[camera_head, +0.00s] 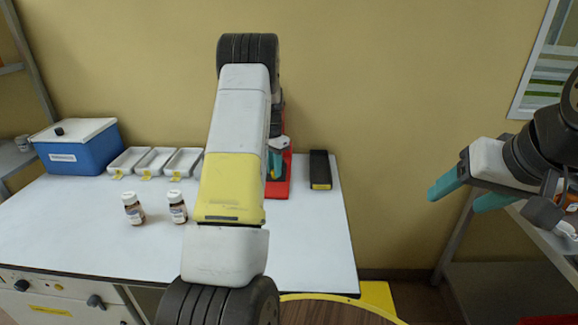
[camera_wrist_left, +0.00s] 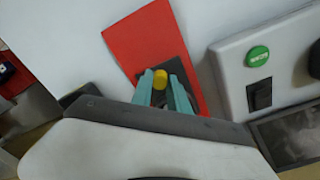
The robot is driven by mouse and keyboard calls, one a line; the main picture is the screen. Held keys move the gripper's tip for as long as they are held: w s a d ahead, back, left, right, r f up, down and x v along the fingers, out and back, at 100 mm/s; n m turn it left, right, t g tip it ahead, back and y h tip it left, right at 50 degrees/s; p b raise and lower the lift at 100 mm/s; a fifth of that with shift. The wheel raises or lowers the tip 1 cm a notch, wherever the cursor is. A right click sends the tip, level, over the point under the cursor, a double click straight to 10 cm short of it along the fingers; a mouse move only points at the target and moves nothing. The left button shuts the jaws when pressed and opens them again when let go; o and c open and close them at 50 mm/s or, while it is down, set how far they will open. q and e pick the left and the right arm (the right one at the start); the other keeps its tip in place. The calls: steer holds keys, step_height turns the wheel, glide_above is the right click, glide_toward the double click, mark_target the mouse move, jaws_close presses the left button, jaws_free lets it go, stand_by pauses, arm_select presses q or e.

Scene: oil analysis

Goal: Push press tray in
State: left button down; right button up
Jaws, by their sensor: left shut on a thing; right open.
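My left gripper (camera_head: 274,167) is mostly hidden behind my left arm in the head view, low over a red piece (camera_head: 281,189) at the back of the white table. In the left wrist view, the teal fingers of this gripper (camera_wrist_left: 163,92) are closed around a yellow knob (camera_wrist_left: 160,76). The knob lies over a dark grey plate (camera_wrist_left: 168,50) on the red piece, which also shows there (camera_wrist_left: 140,36). I cannot tell for sure which part is the press tray. My right gripper (camera_head: 467,196) is open and empty, off the table at the right.
A black block (camera_head: 320,168) stands right of the red piece. Several white trays (camera_head: 155,161), a blue box (camera_head: 80,152) and two brown bottles (camera_head: 133,208) stand left. In the wrist view a white panel has a green button (camera_wrist_left: 258,56). A shelf unit stands right.

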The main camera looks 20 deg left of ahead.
arm_select(q)
steer(key=c, duration=1.3)
jaws_free()
steer(key=shift+o, duration=0.2)
steer(key=shift+r, duration=0.1)
step_height(320, 180, up, 8)
steer(key=shift+a+f, duration=0.1)
steer(key=shift+f, duration=0.05)
